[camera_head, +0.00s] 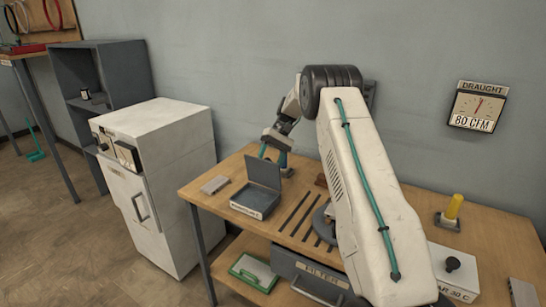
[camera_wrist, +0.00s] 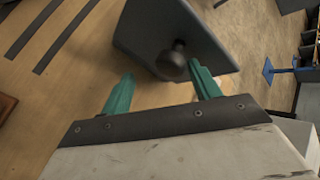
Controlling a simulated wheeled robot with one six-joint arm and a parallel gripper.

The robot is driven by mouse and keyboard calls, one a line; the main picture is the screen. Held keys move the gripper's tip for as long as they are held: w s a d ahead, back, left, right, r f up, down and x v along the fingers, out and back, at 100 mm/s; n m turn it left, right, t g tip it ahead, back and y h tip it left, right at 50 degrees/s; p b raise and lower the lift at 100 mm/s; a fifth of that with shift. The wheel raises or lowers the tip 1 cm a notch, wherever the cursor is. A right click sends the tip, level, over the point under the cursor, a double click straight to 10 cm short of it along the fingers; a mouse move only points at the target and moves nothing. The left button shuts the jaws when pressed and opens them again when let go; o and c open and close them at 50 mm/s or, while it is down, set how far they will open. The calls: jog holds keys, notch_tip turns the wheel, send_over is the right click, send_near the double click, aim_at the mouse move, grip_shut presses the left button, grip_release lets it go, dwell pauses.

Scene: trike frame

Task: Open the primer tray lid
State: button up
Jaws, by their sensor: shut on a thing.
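The primer tray (camera_head: 250,211) is a small dark grey box with a pale label on its front, on the wooden bench. Its lid (camera_head: 264,173) stands raised, roughly upright, at the back of the tray. My gripper (camera_head: 273,155) is behind the raised lid, with teal fingers pointing down. In the wrist view the lid (camera_wrist: 195,30) is a dark panel with a round dark knob (camera_wrist: 172,66). My gripper (camera_wrist: 163,74) has a finger on each side of the knob and is shut on it. The exact finger contact is hard to see.
A small grey block (camera_head: 215,185) lies left of the tray. Dark strips (camera_head: 293,212) lie to its right on the bench. A yellow-handled item (camera_head: 453,208) stands at the far right. A white cabinet (camera_head: 150,185) stands left of the bench. The wall is close behind.

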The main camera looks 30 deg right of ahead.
jog(key=w+d+r, duration=0.1)
jog(key=w+d, duration=0.2)
jog(key=d, duration=0.5)
jog(key=shift+w+r, duration=0.35)
jog(key=shift+r, duration=0.1)
dwell(0.5)
jog(key=s+a+r, duration=0.2)
jog(key=s, duration=0.5)
jog(key=s+a+r, duration=0.2)
jog(key=s+a, duration=0.1)
jog(key=s, duration=0.5)
jog(key=shift+r, duration=0.4)
jog(key=shift+s+a, duration=0.1)
